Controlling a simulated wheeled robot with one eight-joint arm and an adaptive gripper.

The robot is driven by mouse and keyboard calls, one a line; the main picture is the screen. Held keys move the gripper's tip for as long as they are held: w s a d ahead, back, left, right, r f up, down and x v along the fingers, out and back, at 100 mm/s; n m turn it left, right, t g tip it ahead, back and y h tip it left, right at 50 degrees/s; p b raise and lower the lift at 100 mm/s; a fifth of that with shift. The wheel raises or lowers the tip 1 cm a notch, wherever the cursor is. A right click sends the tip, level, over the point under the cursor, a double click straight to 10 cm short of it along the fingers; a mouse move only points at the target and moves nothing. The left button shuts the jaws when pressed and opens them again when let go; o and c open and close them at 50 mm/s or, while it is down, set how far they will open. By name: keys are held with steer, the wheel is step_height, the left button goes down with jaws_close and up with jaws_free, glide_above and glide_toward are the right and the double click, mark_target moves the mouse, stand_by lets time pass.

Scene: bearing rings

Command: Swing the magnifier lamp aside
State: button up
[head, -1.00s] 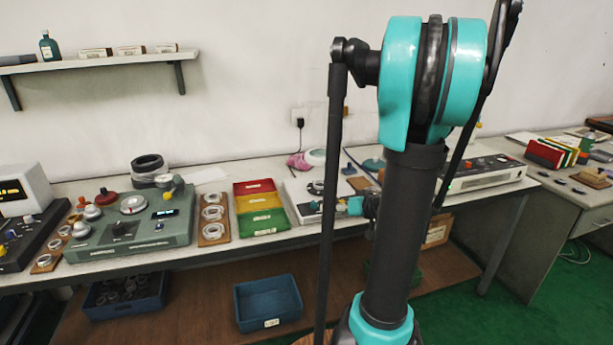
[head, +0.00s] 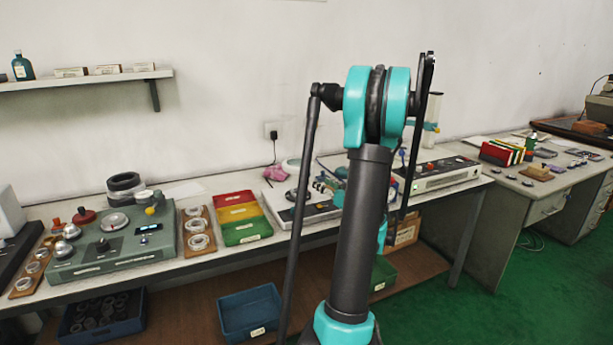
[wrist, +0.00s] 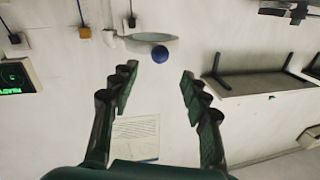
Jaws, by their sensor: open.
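In the wrist view, a pale grey-green disc (wrist: 138,37), seen nearly edge-on, has a round blue knob (wrist: 160,53) beside it. It may be the magnifier lamp's head, but I cannot be sure. My gripper (wrist: 160,88) is open and empty, its two dark fingers spread wide; the knob shows beyond the gap between them, apart from both. In the head view, a pale rounded shape (head: 291,163) at the back of the bench may be the lamp; it is too small to tell. My arm hides part of the bench there, and my gripper cannot be made out clearly.
The bench carries a green instrument (head: 112,248), ring boards (head: 197,230), coloured trays (head: 240,217) and a grey instrument (head: 440,174). A blue bin (head: 250,312) stands below. A wall shelf (head: 85,80) is at upper left. Green floor is open at right.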

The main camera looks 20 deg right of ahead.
mark_target(309, 175)
steer(key=x, duration=1)
steer(key=shift+w, duration=0.1)
steer(key=shift+c, duration=0.3)
jaws_close()
